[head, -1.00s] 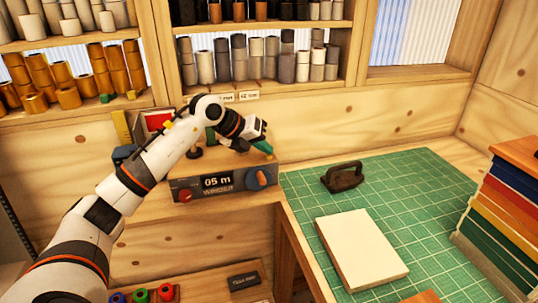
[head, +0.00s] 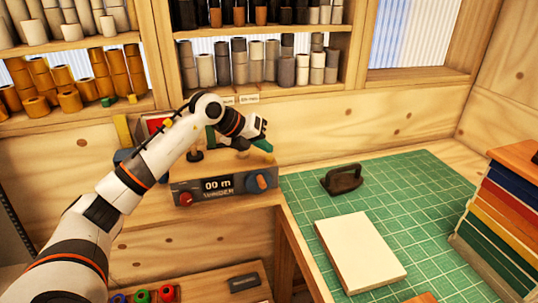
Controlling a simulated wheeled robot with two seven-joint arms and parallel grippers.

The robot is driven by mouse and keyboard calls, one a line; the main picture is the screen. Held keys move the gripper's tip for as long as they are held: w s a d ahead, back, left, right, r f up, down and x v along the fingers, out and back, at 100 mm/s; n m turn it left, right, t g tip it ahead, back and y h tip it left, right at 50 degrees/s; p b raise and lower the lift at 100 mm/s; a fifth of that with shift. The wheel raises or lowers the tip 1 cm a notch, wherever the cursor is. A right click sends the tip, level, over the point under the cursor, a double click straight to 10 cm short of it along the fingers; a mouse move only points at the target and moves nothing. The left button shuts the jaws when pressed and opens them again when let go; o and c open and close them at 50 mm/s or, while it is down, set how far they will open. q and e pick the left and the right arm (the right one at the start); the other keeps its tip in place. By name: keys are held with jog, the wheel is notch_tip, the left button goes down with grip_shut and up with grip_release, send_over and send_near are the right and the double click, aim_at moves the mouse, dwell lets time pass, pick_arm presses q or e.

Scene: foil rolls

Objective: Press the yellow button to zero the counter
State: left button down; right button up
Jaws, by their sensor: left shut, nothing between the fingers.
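The winder's counter (head: 217,185) is on a dark front panel and reads 00 m. A red knob (head: 185,200) is at the panel's left, and a blue dial (head: 262,181) with an orange part is at its right. My left gripper (head: 265,146) is shut and empty, with its green tips just above and behind the panel's right end. I cannot make out a yellow button; the gripper and arm cover part of the winder's top. My right gripper is not in view.
A green cutting mat (head: 440,230) on the right bears a dark iron-like weight (head: 342,178) and a pale block (head: 360,252). Stacked coloured boards (head: 495,215) stand at the far right. Shelves of rolls (head: 255,65) line the back wall.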

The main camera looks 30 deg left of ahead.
pick_arm(q)
notch_tip(320, 180, up, 5)
jog(key=p, duration=0.3)
jog(key=shift+p, duration=0.4)
dwell(0.7)
